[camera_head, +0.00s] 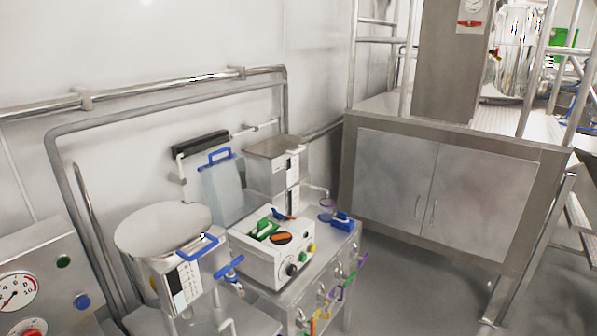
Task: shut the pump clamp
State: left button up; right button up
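The pump looks to be the white box (265,262) on the steel cart, left of the middle of the view. It has a green part (264,229) on top and a dark round piece with an orange bar (281,238) on its front. Which of these is the clamp, and whether it is open, is too small to tell. A black knob (291,270) and small coloured buttons sit on the pump's lower front. Neither of my grippers is in view.
A lidded steel vessel (163,228) with blue handles stands left of the pump. Behind the pump is a steel box (277,165); a blue item (342,220) lies to its right. Coloured hooks hang along the cart's front. A large cabinet (440,195) stands right; the floor (410,295) before it is clear.

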aim_at(277, 215)
jog(key=i+l+u, duration=0.15)
jog(key=u, duration=0.75)
jog(key=i+l+u, duration=0.15)
jog(key=l+u, duration=0.3)
jog(key=l, duration=0.35)
jog(key=l+u, duration=0.45)
jog(key=l, duration=0.4)
